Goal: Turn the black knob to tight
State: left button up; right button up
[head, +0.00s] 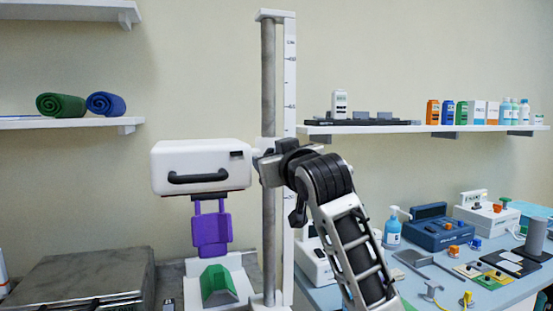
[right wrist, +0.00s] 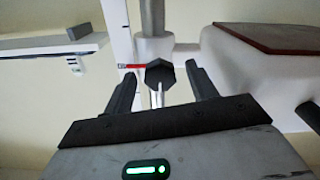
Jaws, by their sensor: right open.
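The black knob (right wrist: 160,74) is a dark, faceted knob in the right wrist view. It sits between the two fingers of my right gripper (right wrist: 161,84), which is open, with a visible gap on each side. A red pointer (right wrist: 132,66) lies just left of the knob, and a pale metal strip shows below it. In the head view my right gripper (head: 268,168) is at the clamp on the vertical pole, beside the white box (head: 200,165) with a black handle. The knob cannot be made out there behind my gripper and wrist. My left gripper is out of view.
The grey pole (head: 268,80) stands beside a white scale strip (head: 290,80). A purple pad (head: 211,230) and green wedge (head: 217,285) are below the box. A bench at right (head: 410,290) holds several devices. A shelf (head: 400,128) with bottles is behind.

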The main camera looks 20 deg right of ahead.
jog(key=shift+s, duration=0.1)
jog(key=s+b, duration=0.3)
jog(key=s, duration=1.2)
jog(key=shift+s+d, duration=0.3)
jog(key=shift+s, duration=0.05)
jog(key=w+a+f+g+y, duration=0.1)
jog(key=w+f+g, duration=0.1)
jog(key=f, duration=1.4)
jog(key=w+a+f+g+y, duration=0.1)
jog(key=f+g, duration=0.1)
jog(key=f, duration=1.4)
jog(key=s+a+f+g, duration=0.2)
jog(key=s+f+g, duration=0.1)
jog(key=s+f, duration=1.7)
notch_tip(320, 180, down, 4)
jog(key=shift+s+f+g, duration=0.1)
jog(key=shift+s+g, duration=0.2)
jog(key=shift+g, duration=0.1)
jog(key=shift+a, duration=0.1)
